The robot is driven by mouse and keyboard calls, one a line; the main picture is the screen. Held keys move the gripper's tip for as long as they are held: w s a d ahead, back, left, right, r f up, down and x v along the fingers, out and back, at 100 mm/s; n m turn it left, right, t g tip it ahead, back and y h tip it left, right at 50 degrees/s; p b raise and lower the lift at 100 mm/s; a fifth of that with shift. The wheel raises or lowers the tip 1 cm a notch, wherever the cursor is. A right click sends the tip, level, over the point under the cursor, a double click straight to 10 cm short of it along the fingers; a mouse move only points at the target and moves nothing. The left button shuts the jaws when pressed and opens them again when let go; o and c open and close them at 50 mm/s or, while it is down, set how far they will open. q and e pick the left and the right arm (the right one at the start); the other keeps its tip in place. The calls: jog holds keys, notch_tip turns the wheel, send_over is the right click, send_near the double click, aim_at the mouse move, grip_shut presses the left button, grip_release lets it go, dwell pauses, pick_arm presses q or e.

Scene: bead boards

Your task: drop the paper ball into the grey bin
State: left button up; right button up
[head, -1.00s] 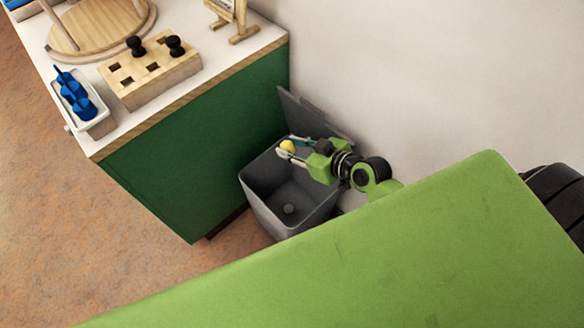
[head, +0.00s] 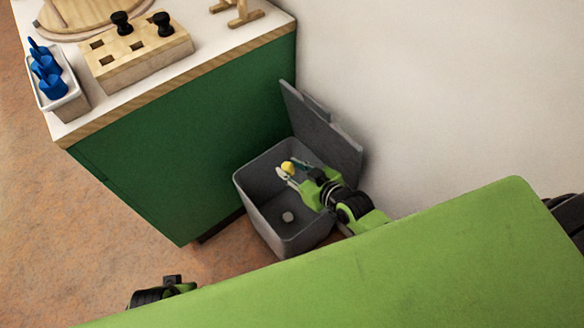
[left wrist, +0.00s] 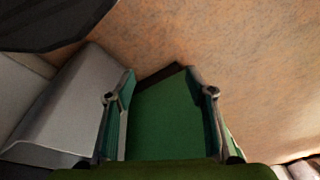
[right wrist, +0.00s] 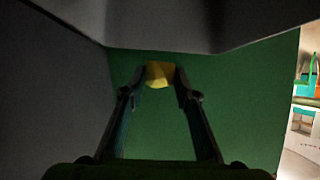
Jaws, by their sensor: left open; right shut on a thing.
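The paper ball (head: 287,167) is a small yellow lump. My right gripper (head: 285,172) is shut on it, and the right wrist view shows the ball (right wrist: 159,74) between the fingertips. The grey bin (head: 262,212) stands on the floor with its lid (head: 325,140) raised against the wall. In the head view, the ball and fingers are over the back part of the bin's opening; whether they are below the rim I cannot tell. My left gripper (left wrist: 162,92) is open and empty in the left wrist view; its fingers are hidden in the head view.
A green cabinet (head: 190,160) stands left of the bin, with a wooden block (head: 135,62) and a white tray (head: 70,102) on top. The wall (head: 430,90) is behind.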

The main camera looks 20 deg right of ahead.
notch_tip(320, 180, down, 2)
jog(key=shift+b, duration=0.9)
jog(key=shift+f+b, duration=0.9)
jog(key=shift+b, duration=0.1)
pick_arm(q)
jog(key=w+b+v, duration=0.1)
jog(key=v, duration=0.9)
jog(key=shift+r+t, duration=0.3)
jog(key=shift+t, duration=0.1)
pick_arm(e)
jog(key=shift+f, duration=0.45)
pick_arm(q)
jog(key=shift+w+a, duration=0.1)
pick_arm(e)
jog(key=o, duration=0.7)
jog(key=shift+o, duration=0.2)
jog(key=v, duration=1.2)
jog(key=shift+s+f, duration=0.1)
